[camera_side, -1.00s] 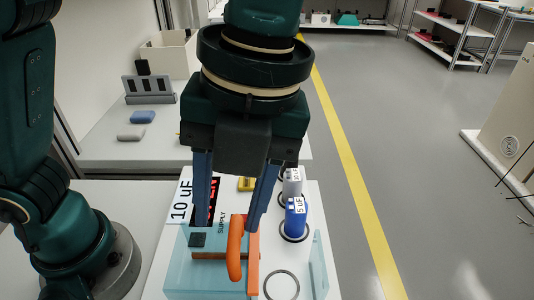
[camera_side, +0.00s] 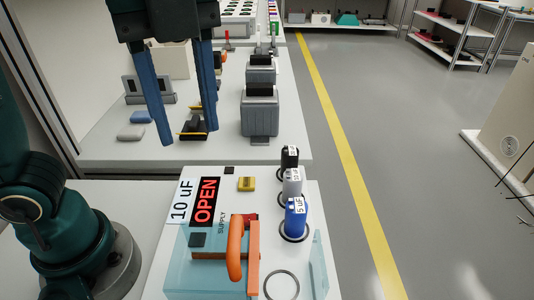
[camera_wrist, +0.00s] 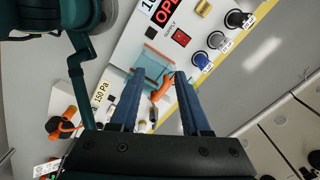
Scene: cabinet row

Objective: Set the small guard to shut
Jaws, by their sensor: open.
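A clear blue guard (camera_side: 200,280) sits on the near white panel (camera_side: 175,250). An upright orange handle (camera_side: 236,250) stands at it, and an orange bar lies alongside. In the wrist view the guard (camera_wrist: 150,68) and orange handle (camera_wrist: 163,88) show beyond the fingers. I cannot tell the guard's exact lid position. A display (camera_side: 206,201) on the panel reads OPEN in red. My gripper (camera_side: 188,134) is open and empty, raised to the upper left of the guard and apart from it. Its two blue fingers also show in the wrist view (camera_wrist: 160,75).
Blue (camera_side: 296,220), grey (camera_side: 292,183) and black (camera_side: 290,158) cylinders stand along the panel's right side. A yellow block (camera_side: 246,184) and a red switch (camera_wrist: 180,38) are on the panel. Grey boxes (camera_side: 260,115) stand on the bench behind. The air above the panel is clear.

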